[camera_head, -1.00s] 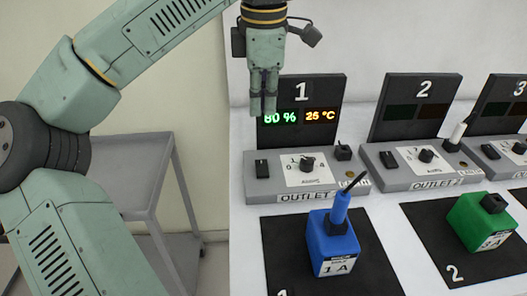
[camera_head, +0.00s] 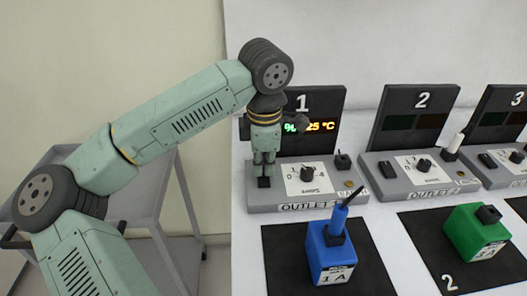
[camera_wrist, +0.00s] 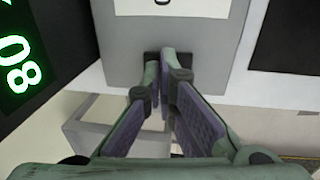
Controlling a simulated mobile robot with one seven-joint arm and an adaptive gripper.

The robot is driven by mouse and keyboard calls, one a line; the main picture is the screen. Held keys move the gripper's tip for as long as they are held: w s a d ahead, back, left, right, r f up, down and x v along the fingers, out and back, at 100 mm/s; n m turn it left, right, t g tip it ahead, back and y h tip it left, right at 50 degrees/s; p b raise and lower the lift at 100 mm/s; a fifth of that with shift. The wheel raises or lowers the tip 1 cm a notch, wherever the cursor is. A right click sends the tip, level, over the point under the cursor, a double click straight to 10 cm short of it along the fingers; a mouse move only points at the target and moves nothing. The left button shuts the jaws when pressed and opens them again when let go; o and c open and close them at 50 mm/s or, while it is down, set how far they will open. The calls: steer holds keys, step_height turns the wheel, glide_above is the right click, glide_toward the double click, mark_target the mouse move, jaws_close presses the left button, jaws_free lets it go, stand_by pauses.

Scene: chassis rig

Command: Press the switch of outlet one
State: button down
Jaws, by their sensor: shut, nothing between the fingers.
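Outlet one (camera_head: 335,190) is a grey box with a black upright panel marked 1. Its display (camera_head: 318,126) is lit, partly hidden by my arm, and 80 shows in the wrist view (camera_wrist: 18,66). Its black switch (camera_head: 264,183) is at the box's left end, right under my fingertips. In the wrist view the dark switch (camera_wrist: 184,58) shows around the fingertips. My gripper (camera_head: 264,172) points down, shut and empty, at the switch. I cannot tell whether the tips touch or press it.
A dial (camera_head: 307,174) and a small black plug piece (camera_head: 343,161) sit to the right on the same box. A blue block (camera_head: 331,252) with a cable stands in front on a black mat. Outlet two (camera_head: 420,180) and a green block (camera_head: 477,232) are further right. A grey cart (camera_head: 110,190) stands left.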

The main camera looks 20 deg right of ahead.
steer(key=shift+f, duration=0.1)
steer(key=shift+w+f+b, duration=0.15)
steer(key=shift+f+b, duration=0.45)
steer(key=shift+b, duration=0.5)
steer(key=shift+r, duration=0.35)
steer(key=shift+f, duration=0.1)
steer(key=shift+s, duration=0.2)
steer(key=shift+s+a, duration=0.2)
steer(key=shift+s, duration=0.45)
step_height(320, 180, up, 14)
steer(key=s, duration=0.1)
steer(key=shift+s+a, duration=0.2)
steer(key=shift+s, duration=0.2)
